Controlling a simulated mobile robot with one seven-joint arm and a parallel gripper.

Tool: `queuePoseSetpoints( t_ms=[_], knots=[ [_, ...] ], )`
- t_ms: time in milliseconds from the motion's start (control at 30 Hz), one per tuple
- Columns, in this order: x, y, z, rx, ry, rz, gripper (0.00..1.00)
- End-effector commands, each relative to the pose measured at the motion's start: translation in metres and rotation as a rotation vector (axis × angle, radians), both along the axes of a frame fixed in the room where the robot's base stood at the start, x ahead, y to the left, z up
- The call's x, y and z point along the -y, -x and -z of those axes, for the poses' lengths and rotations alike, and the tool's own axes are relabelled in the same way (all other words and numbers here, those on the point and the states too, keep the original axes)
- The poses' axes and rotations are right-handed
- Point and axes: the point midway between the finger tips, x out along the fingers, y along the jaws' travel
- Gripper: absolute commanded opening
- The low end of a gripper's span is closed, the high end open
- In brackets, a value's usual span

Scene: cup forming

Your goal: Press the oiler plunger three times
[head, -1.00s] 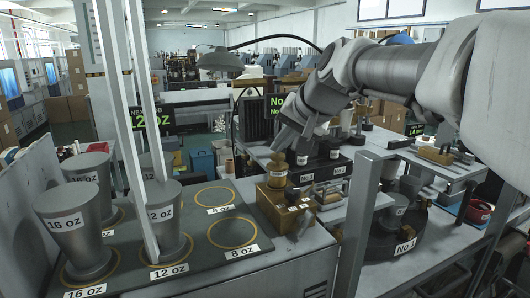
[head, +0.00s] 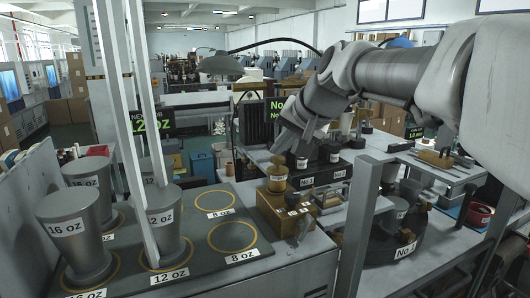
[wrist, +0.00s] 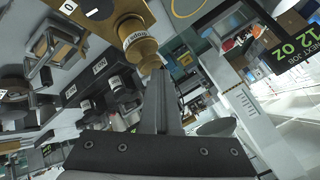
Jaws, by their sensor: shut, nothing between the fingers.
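The brass oiler (head: 272,203) stands at the right end of the bench, with a labelled round body and a round plunger knob (head: 278,161) on top. My gripper (head: 277,149) reaches down from the upper right, its fingertips just above the knob. Whether they touch it, I cannot tell. In the wrist view the closed fingers (wrist: 158,72) point at the plunger end of the oiler (wrist: 132,28), with nothing held between them.
Several grey cup moulds, such as the 16 oz one (head: 75,235), stand on the dark board (head: 205,262) left of the oiler. Tall pale posts (head: 140,170) rise there. A dark turntable (head: 390,245) and raised bench (head: 425,165) lie to the right.

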Motion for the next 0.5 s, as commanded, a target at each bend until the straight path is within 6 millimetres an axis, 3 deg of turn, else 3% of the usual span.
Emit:
queuePoseSetpoints(
  t_ms=[200,500],
  knots=[
    [0.0,0.0,-0.015,-0.002,0.001,-0.001,0.0],
    [0.0,0.0,-0.017,0.001,0.0,0.001,0.0]
  ],
)
